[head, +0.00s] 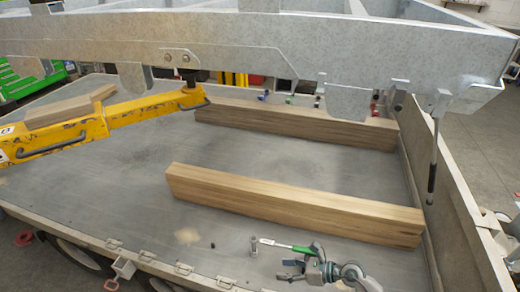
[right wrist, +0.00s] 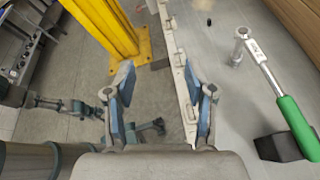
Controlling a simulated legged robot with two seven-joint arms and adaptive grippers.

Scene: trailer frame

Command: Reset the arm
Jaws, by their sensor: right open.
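My right gripper (head: 298,266) is low in the head view, over the near edge of the trailer deck. In the right wrist view its two blue-padded fingers (right wrist: 160,108) stand wide apart with nothing between them. A torque wrench with a green handle (head: 290,247) lies on the deck just beyond the gripper, apart from it. It also shows in the right wrist view (right wrist: 262,68), right of the fingers. A dark jointed arm, apparently my left one, hangs above the floor in the right wrist view; its gripper end (right wrist: 152,127) is too small to read.
Wooden beams (head: 290,205) lie on the grey deck (head: 110,200). A galvanized frame (head: 240,38) spans above, with a yellow support (head: 140,108) at left. A side wall (head: 450,200) bounds the deck at right. A black block (right wrist: 278,148) lies by the wrench handle.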

